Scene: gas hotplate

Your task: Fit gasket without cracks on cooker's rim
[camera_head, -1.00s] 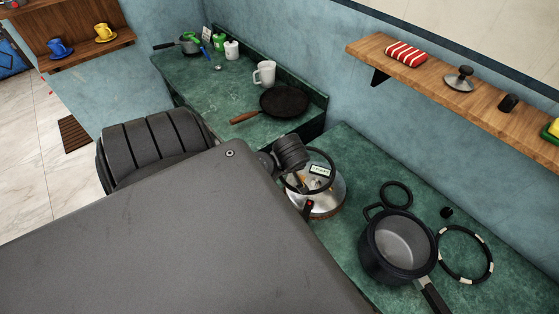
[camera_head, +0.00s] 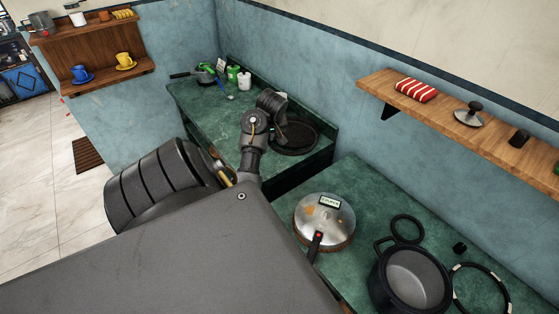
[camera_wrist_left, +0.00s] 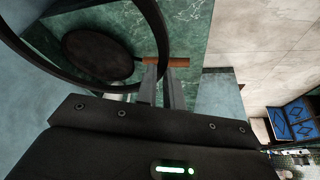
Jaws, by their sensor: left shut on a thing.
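My left gripper (camera_wrist_left: 158,78) is shut on a large plain black ring gasket (camera_wrist_left: 88,83), with the fingers at its near edge in the left wrist view. No cracks show on the visible part; its top is cut off. In the head view my left arm reaches over the frying pan, and the fingers are hard to make out. The open black cooker pot (camera_head: 412,278) stands at the lower right. A smaller black ring (camera_head: 407,229) and a ring with pale patches (camera_head: 500,282) lie near it. My right gripper is not in view.
A steel lid (camera_head: 325,215) with a black handle lies left of the pot. The frying pan (camera_head: 304,146) is on the far counter (camera_head: 205,110), with cups behind. A wall shelf (camera_head: 440,105) runs above the near counter. A small black knob (camera_head: 460,248) lies near the pot.

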